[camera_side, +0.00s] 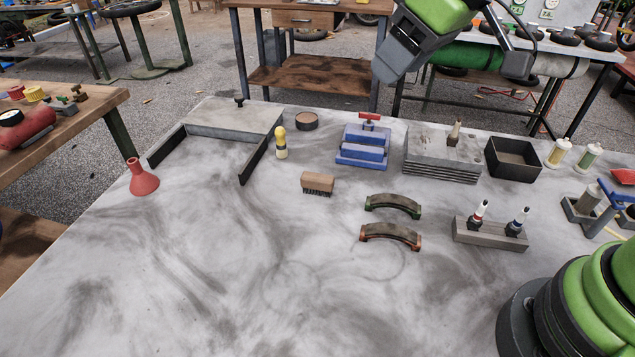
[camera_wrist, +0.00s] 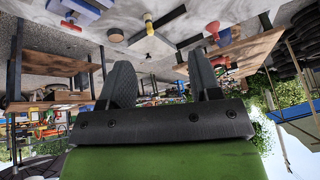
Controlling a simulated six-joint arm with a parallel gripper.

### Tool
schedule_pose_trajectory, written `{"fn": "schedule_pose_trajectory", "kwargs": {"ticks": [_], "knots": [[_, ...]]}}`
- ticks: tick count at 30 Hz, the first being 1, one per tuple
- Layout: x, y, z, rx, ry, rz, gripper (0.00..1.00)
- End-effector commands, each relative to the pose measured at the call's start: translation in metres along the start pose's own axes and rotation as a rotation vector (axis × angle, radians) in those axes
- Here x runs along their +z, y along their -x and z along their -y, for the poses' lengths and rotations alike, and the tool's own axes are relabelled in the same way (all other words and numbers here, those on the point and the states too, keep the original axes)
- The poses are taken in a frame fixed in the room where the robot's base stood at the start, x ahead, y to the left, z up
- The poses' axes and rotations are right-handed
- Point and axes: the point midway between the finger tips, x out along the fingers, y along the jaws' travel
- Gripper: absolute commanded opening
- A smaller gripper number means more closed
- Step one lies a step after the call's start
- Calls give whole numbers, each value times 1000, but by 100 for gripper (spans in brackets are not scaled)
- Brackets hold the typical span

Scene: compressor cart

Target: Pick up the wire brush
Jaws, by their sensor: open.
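The wire brush (camera_side: 318,181) lies bristles down on the grey stone-like tabletop (camera_side: 250,300), near its middle, with its wooden block up. My gripper shows in the wrist view (camera_wrist: 161,66) as two dark fingers spread apart with nothing between them. I cannot pick out the brush for certain in the wrist view.
A yellow-topped bottle (camera_side: 281,144) stands left of the brush. A blue vise (camera_side: 364,147) stands behind it. Two curved brake shoes (camera_side: 392,205) (camera_side: 390,236) lie to its right. A red funnel (camera_side: 142,178) is farther left. The front of the table is clear.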

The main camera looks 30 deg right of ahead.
Motion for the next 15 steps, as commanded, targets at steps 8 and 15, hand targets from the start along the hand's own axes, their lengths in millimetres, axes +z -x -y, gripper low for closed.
{"fn": "schedule_pose_trajectory", "kwargs": {"ticks": [8, 15], "knots": [[-9, -121, -16, -56, 288, 89, 57], [0, -171, -21, -75, 408, 115, 57]]}}
